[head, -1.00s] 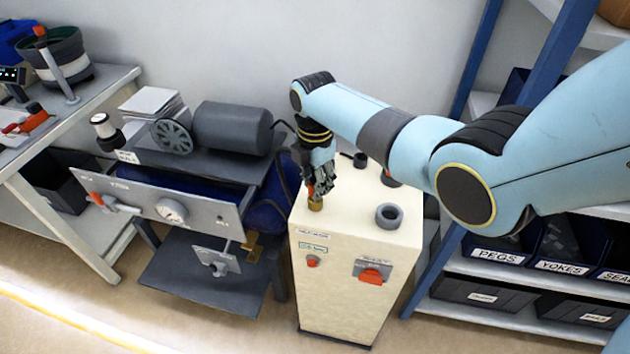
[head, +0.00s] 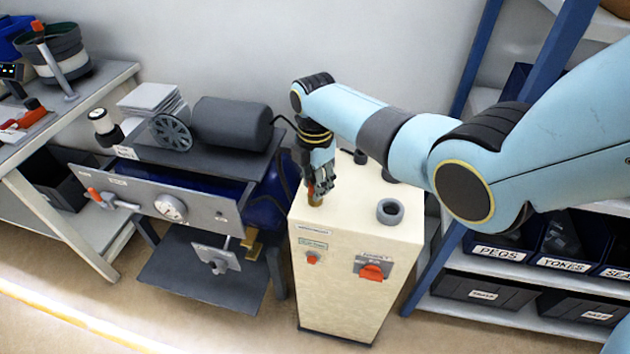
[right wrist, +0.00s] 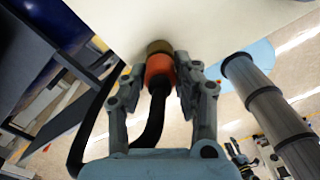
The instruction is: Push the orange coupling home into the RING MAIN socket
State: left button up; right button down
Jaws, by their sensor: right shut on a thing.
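My right gripper (head: 319,188) points down at the near left corner of the cream cabinet's top (head: 350,215). It is shut on the orange coupling (right wrist: 159,69), which has a black hose (right wrist: 154,115) behind it. In the right wrist view the coupling's front meets a brass socket (right wrist: 160,47) on the cream surface, in line with it. The brass socket shows in the head view (head: 315,200) just under the fingers. How deep the coupling sits cannot be told. The label plates on the cabinet front are too small to read. My left gripper is not in view.
A grey ring-shaped port (head: 390,211) stands on the cabinet top to the right, with dark fittings behind. An orange-handled valve (head: 371,271) is on the front. A grey compressor unit (head: 225,125) is at the left, a shelf of labelled bins (head: 500,252) at the right.

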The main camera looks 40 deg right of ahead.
jog(key=shift+f, duration=0.1)
jog(key=c, duration=0.7)
grip_release()
notch_tip(320, 180, up, 7)
jog(key=p, duration=0.7)
jog(key=shift+r+p, duration=0.2)
jog(key=shift+p, duration=0.2)
